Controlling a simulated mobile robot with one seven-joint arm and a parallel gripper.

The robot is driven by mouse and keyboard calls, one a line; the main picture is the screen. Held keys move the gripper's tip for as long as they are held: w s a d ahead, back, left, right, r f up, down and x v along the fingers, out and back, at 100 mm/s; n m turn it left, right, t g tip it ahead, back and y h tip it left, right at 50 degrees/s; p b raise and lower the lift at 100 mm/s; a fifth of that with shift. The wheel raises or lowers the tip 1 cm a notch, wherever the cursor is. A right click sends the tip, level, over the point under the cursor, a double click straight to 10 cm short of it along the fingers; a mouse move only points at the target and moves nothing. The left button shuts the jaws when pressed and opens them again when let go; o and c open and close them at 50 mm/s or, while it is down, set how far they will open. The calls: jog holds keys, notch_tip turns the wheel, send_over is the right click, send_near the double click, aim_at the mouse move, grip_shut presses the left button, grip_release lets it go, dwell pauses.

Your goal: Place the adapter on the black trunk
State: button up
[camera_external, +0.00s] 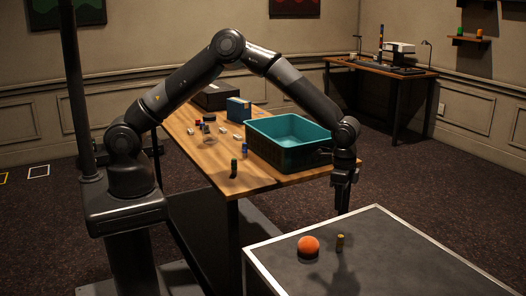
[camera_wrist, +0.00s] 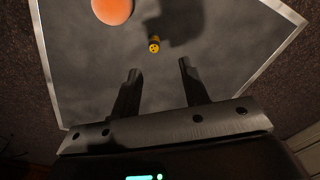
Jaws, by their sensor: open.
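The black trunk (camera_external: 410,255) has a flat dark top with a pale metal edge and fills the front right of the external view; its top also shows in the wrist view (camera_wrist: 80,75). A small yellow-brown upright piece (camera_external: 340,242) stands on it, also in the wrist view (camera_wrist: 154,44). I cannot tell whether this piece is the adapter. My gripper (camera_external: 343,204) points down near the trunk's far edge. In the wrist view my gripper (camera_wrist: 160,66) has its two fingers apart, with nothing between them; the yellow piece lies beyond the fingertips.
An orange ball (camera_external: 308,246) sits on the trunk, left of the yellow piece. The wooden table (camera_external: 190,135) behind holds a teal-lined crate (camera_external: 290,135), a blue box (camera_external: 238,109), a dark case (camera_external: 215,96) and several small items. The trunk's right part is clear.

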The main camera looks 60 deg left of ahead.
jog(key=s+a+r+n+t+y, duration=0.15)
jog(key=s+a+r, duration=0.25)
jog(key=a+r, duration=0.8)
jog(key=s+a+r+n+t+h, duration=0.1)
jog(key=s+a+r+n, duration=0.25)
jog(key=a+r, duration=0.85)
jog(key=s+a+r+n+t, duration=0.1)
jog(key=s+a+n, duration=0.2)
jog(key=s+a, duration=0.4)
jog(key=s+a+r+n+t, duration=0.2)
jog(key=s+a, duration=0.6)
jog(key=s, duration=0.6)
jog(key=shift+s+a+r+n, duration=0.25)
jog(key=shift+s+a+n, duration=0.1)
jog(key=shift+n, duration=0.15)
